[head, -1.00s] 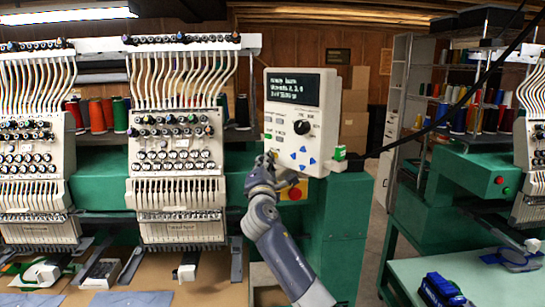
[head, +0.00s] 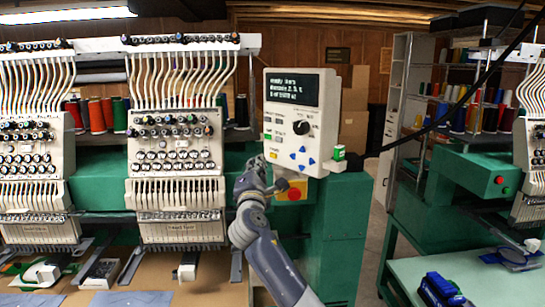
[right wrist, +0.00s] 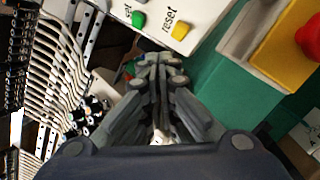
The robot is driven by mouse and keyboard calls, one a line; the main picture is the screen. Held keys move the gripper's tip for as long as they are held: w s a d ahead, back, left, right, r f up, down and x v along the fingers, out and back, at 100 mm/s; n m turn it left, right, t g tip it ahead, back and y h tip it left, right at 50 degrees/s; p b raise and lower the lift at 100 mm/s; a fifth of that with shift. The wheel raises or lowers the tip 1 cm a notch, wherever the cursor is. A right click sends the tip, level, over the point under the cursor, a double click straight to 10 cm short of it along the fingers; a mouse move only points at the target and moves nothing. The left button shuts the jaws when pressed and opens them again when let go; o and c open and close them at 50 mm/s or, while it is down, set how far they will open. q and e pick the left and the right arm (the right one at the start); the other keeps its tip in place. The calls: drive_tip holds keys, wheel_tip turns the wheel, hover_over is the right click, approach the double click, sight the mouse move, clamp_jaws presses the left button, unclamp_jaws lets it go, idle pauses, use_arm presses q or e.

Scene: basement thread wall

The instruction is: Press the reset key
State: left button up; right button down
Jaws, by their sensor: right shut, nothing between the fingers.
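The white control panel (head: 313,150) has a dark screen, a black knob and blue arrow keys. The reset key is the yellow button (right wrist: 180,30) labelled "reset" on the panel's lower part in the right wrist view. In the head view it sits near the panel's lower left corner, close to my right gripper (head: 261,163). My right gripper (right wrist: 160,60) is shut and empty. In the right wrist view its fingertips show just below the panel's lower edge, apart from the reset key in the picture. My left gripper is not in view.
A green key (right wrist: 139,20) sits left of the reset key. A red stop button (head: 294,193) on a yellow box is just below the panel. An embroidery head (head: 177,150) with many threads stands to the left. A green cabinet (head: 340,235) stands below the panel.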

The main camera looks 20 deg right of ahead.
drive_tip(key=a, duration=0.1)
drive_tip(key=s+a, duration=0.1)
drive_tip(key=a, duration=0.1)
drive_tip(key=shift+s+a, duration=0.15)
drive_tip(key=shift+s, duration=0.05)
idle(0.4)
